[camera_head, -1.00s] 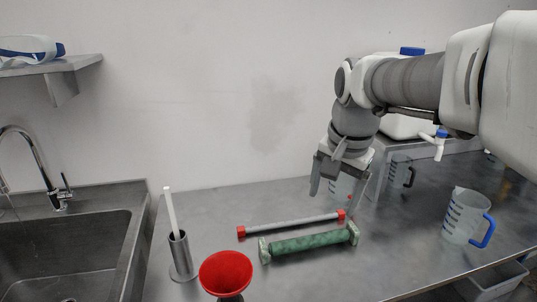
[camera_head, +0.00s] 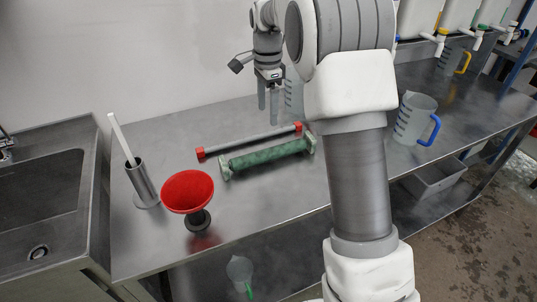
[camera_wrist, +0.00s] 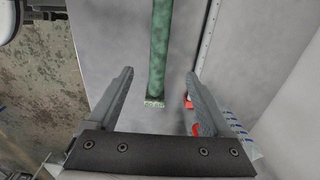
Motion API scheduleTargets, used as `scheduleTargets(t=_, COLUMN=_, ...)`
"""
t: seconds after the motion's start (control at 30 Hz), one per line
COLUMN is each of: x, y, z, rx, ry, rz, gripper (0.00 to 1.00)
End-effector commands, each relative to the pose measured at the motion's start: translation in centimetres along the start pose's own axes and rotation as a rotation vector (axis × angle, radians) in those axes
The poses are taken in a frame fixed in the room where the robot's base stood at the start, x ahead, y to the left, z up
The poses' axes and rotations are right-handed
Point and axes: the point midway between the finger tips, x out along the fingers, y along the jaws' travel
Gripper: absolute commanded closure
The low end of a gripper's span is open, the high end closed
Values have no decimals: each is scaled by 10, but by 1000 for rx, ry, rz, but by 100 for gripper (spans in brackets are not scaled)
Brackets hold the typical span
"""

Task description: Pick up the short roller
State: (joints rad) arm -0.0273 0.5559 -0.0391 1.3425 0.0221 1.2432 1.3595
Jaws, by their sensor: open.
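The green roller (camera_head: 268,156), with pale green end pieces, lies on the steel counter and looks the shorter of two rollers. The grey roller (camera_head: 245,141) with red end caps lies just behind it, nearly parallel. My gripper (camera_head: 268,115) is open and empty, pointing down above the counter near the right part of the rollers. In the wrist view, the green roller (camera_wrist: 158,50) runs away from between my open fingers (camera_wrist: 160,85), its near end between them and not gripped. A red cap (camera_wrist: 188,102) shows beside the right finger; the rest of the grey roller is mostly hidden.
A red funnel (camera_head: 188,191) and a metal holder with a white stick (camera_head: 142,184) stand left of the rollers. A sink (camera_head: 45,195) is at far left. A blue-handled jug (camera_head: 414,118) stands right; another jug (camera_head: 293,95) is behind my gripper.

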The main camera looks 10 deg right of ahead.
Motion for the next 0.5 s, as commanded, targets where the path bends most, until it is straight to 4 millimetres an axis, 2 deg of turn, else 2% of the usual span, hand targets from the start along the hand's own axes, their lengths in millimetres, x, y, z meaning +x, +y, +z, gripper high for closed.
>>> scheduleTargets(t=0.03, x=15, y=1, z=0, rx=0, ry=-1, rz=5, gripper=16)
scheduleTargets(t=0.3, x=72, y=1, z=0, rx=-2, ry=-1, rz=4, gripper=16)
scheduleTargets(t=0.5, x=94, y=1, z=-1, rx=-2, ry=0, rz=3, gripper=16)
